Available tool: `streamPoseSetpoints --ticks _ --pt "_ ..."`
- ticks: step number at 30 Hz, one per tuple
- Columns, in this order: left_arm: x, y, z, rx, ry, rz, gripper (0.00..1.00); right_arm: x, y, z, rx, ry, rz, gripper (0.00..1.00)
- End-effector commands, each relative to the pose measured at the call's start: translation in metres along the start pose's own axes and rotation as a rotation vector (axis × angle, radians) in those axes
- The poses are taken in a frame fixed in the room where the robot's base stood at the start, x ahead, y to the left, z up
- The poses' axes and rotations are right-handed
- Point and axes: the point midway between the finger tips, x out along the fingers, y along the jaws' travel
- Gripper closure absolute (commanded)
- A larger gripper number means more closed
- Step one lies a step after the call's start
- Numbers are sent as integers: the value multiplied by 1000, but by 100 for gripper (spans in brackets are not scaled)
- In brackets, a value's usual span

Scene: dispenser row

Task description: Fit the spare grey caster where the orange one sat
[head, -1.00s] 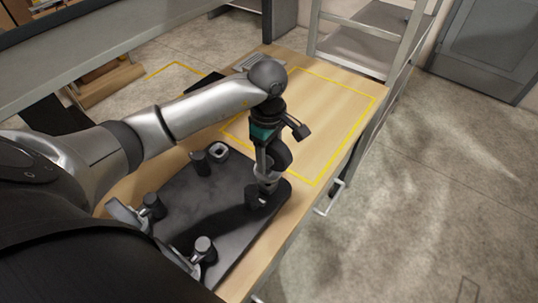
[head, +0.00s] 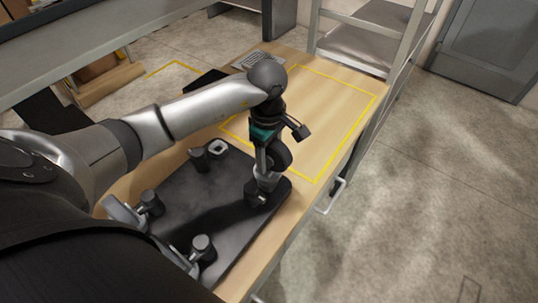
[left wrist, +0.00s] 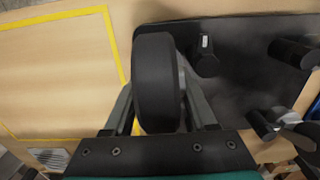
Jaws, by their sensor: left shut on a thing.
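My left gripper (head: 264,166) is shut on a caster with a dark wheel (head: 279,154) and holds it over the far right corner of a dark plate (head: 190,215). In the left wrist view the wheel (left wrist: 157,82) sits between the two fingers. Below the gripper is a black socket (head: 255,197); the caster's lower end is close to it, and I cannot tell whether they touch. Other black posts (head: 198,160) stand at the plate's corners, and casters (head: 178,259) show at its near left side. No orange caster shows. My right gripper is not in view.
A yellow-taped area (head: 335,105) on the wooden table is empty. A black tray (head: 204,81) and a grey grille (head: 258,60) are at the back.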

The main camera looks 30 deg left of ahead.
Motion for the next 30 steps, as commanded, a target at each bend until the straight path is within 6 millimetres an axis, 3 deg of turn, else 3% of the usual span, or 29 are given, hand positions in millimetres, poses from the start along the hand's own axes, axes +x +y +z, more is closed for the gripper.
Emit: streamPoseSetpoints --ticks 28,29,30 --pt "24 1 0 0 -1 3 100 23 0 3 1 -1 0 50" --pt "23 1 0 0 -1 3 39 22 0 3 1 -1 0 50" --pt "22 1 0 0 -1 3 35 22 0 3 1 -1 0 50"
